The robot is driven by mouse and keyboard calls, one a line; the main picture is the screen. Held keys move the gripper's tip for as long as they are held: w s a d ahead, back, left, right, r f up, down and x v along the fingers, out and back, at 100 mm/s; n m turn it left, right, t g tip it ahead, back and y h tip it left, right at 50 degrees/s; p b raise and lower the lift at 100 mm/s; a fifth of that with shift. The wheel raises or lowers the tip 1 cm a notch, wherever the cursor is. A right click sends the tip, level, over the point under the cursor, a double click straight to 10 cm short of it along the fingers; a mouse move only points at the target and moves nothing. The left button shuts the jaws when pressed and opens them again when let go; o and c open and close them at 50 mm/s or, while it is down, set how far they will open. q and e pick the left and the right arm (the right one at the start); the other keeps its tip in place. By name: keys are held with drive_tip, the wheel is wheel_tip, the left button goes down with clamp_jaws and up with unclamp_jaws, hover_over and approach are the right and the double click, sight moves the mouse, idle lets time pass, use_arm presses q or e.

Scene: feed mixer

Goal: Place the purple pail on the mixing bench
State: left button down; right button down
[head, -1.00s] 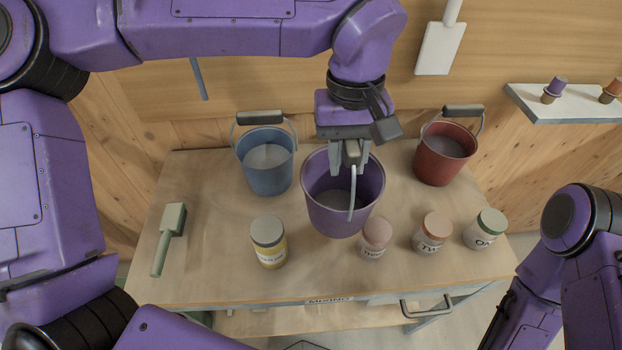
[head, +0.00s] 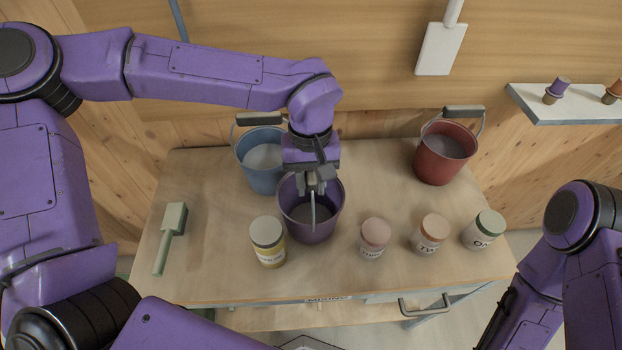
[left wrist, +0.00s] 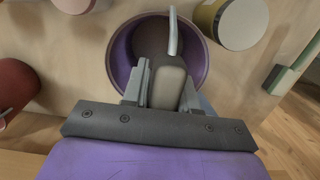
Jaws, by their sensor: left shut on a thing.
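The purple pail (head: 325,225) is over the middle of the mixing bench (head: 225,280), between the yellow-labelled jar and the pink-lidded jar. Whether its base touches the bench top I cannot tell. My left gripper (head: 315,185) is above the pail and shut on its handle grip. In the left wrist view the grip (left wrist: 168,85) sits between the fingers, with the pail's open mouth (left wrist: 120,60) beyond it. My right arm shows at the right edge of the head view, but its gripper is not visible.
A blue pail (head: 262,170) stands close behind the purple pail, a red pail (head: 443,160) at back right. A yellow-labelled jar (head: 268,245) is close at left. Other jars (head: 373,240) line the right front. The bench's back middle is clear.

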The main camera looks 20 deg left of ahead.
use_arm(q)
drive_tip(key=c, duration=0.9)
unclamp_jaws()
drive_tip(key=shift+s, duration=0.15)
drive_tip(key=r, duration=0.4)
drive_tip(key=w+r, duration=0.1)
drive_tip(key=r, duration=0.7)
drive_tip(key=shift+w+a+r, duration=0.1)
drive_tip(key=shift+w+a, duration=0.05)
drive_tip(key=shift+a, duration=0.1)
